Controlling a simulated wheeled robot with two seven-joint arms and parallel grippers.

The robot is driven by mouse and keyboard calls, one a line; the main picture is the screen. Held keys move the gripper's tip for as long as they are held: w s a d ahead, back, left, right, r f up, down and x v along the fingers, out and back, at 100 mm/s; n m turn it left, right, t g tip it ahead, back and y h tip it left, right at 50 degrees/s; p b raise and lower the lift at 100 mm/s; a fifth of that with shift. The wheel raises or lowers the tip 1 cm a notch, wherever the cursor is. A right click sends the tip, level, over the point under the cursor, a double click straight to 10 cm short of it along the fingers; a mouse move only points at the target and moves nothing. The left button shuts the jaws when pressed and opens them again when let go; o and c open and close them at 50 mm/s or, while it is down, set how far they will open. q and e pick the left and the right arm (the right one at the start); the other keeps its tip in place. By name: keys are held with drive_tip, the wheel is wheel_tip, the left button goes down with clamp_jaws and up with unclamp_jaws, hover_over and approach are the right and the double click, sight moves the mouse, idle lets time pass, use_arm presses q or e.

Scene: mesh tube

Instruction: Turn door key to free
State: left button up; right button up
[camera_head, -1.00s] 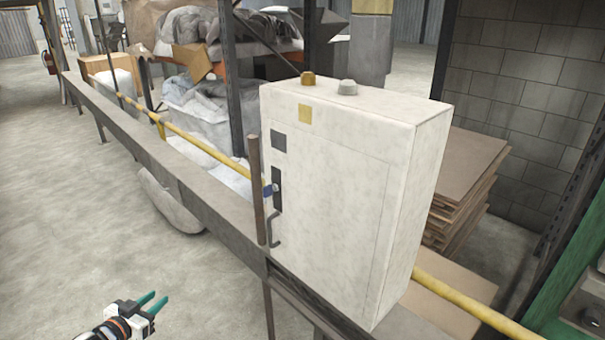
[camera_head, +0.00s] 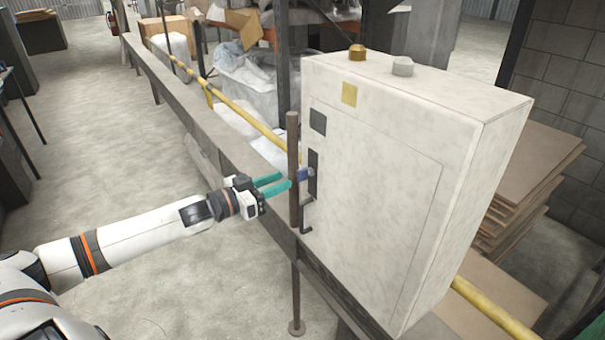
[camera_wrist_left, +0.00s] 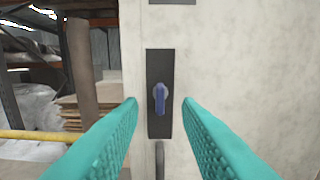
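The white metal cabinet (camera_head: 370,190) stands right of centre in the head view. A blue door key (camera_head: 305,174) sticks out from a dark lock plate (camera_head: 314,172) on its door. In the left wrist view the key (camera_wrist_left: 160,98) is upright on the dark plate (camera_wrist_left: 160,68), framed between the fingers. My left gripper (camera_head: 279,184) is open and empty, its teal fingers pointing at the key from the left, a little short of it. In the left wrist view the fingers (camera_wrist_left: 158,103) stand on either side with a gap. My right gripper is not in view.
A brown upright post (camera_head: 293,170) stands close to the key and the left fingers. A bent door handle (camera_head: 307,214) sits below the key. A grey rail (camera_head: 190,112) and a yellow pipe (camera_head: 240,114) run beside the cabinet. Cardboard sheets (camera_head: 525,190) are stacked at right.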

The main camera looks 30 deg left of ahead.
sight(301, 170)
use_arm(q)
drive_tip(key=shift+p+x, duration=0.6)
drive_tip(key=shift+x, duration=3.1)
clamp_jaws()
